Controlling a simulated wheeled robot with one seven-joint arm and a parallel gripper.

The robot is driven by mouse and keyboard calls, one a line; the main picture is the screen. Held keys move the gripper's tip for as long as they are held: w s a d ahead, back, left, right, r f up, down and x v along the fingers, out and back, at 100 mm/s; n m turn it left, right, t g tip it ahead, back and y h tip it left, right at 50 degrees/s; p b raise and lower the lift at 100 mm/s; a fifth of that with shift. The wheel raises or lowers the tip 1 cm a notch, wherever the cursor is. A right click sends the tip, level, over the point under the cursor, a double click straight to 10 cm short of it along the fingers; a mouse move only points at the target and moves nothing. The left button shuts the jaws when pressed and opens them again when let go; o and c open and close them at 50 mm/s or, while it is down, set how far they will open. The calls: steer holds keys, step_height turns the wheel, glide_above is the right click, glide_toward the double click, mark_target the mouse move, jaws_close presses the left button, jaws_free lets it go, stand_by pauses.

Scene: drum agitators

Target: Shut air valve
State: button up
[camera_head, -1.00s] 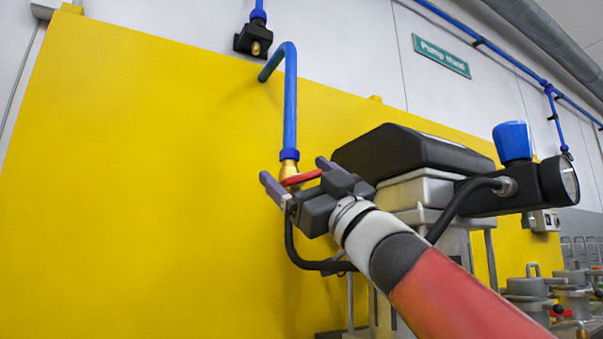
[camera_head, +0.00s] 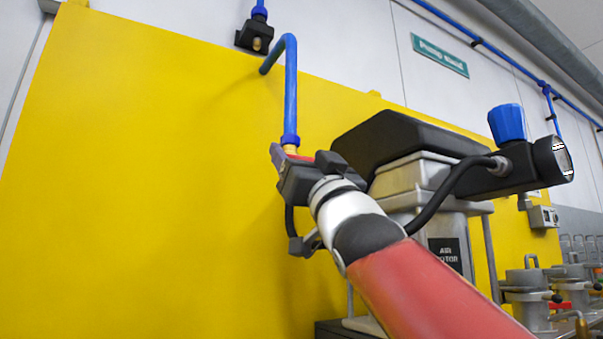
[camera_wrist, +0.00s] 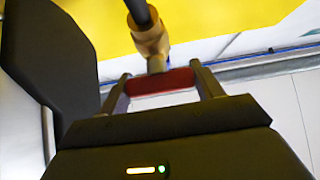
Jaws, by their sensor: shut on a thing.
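The air valve has a brass body (camera_wrist: 151,38), at the lower end of a blue pipe (camera_head: 290,95) in the head view. Its red handle (camera_wrist: 162,81) lies crosswise between my two fingers in the wrist view. My gripper (camera_wrist: 160,86) is shut on this handle, with a finger at each end of it. In the head view my gripper (camera_head: 298,166) is just below the pipe's end and hides most of the valve. Only a little brass and red shows there.
The air motor's black-topped head (camera_head: 395,148) stands close right of my gripper. A regulator with a blue knob (camera_head: 507,122) and a black hose (camera_head: 445,190) are further right. A yellow panel (camera_head: 150,170) is behind; the space left of my gripper is clear.

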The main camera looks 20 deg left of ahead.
steer(key=shift+m+t+h, duration=0.3)
steer(key=shift+m+t, duration=0.1)
steer(key=shift+m, duration=0.1)
steer(key=o, duration=1)
steer(key=shift+f, duration=0.15)
steer(key=b+v, duration=0.4)
steer(key=v, duration=0.3)
steer(key=shift+s+d+f, duration=0.2)
steer(key=shift+d+f, duration=0.05)
